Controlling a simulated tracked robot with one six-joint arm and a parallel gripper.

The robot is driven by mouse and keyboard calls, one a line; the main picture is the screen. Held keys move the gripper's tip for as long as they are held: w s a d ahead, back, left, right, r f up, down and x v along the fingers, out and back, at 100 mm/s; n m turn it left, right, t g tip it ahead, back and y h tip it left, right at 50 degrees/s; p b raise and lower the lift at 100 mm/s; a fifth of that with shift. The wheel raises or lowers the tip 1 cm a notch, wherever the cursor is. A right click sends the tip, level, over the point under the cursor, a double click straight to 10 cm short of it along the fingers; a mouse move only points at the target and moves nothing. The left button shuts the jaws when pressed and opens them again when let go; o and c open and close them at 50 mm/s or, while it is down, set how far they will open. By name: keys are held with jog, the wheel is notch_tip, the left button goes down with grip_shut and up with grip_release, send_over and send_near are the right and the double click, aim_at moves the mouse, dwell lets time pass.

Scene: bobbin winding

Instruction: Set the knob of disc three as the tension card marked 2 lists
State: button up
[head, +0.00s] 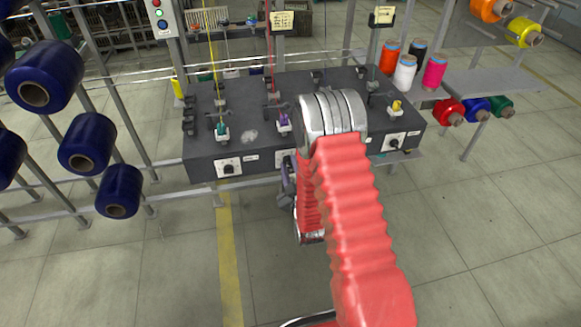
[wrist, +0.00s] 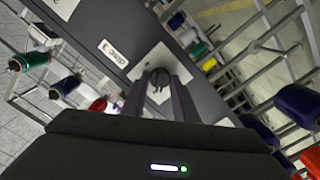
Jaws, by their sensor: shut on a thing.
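My gripper (wrist: 160,88) is shut on a small dark knob (wrist: 160,76) on a white plate, the middle one along the dark grey bench (head: 215,148). A label (wrist: 113,53) beside it begins with "disc"; its number is too small to read surely. In the head view my arm mostly hides this knob. The bench's left knob (head: 229,168) and right knob (head: 394,142) sit on white plates, untouched. Two yellowish cards, one left (head: 282,20) and one right (head: 383,15), hang above the bench; their writing is not legible.
Navy spools (head: 85,143) fill a rack at the left. Coloured cones (head: 404,72) stand on a shelf at the right. Threads run up from the bench top. A control box (head: 163,18) with lamps stands behind. The floor in front is clear, with a yellow stripe (head: 229,260).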

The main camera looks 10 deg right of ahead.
jog(key=m, duration=2.5)
jog(key=shift+s+f+m, duration=0.2)
jog(key=shift+f+m, duration=0.1)
jog(key=shift+f, duration=0.05)
jog(key=o, duration=1.1)
jog(key=shift+w+r, duration=0.1)
jog(key=shift+r, duration=0.05)
jog(key=shift+c, duration=0.2)
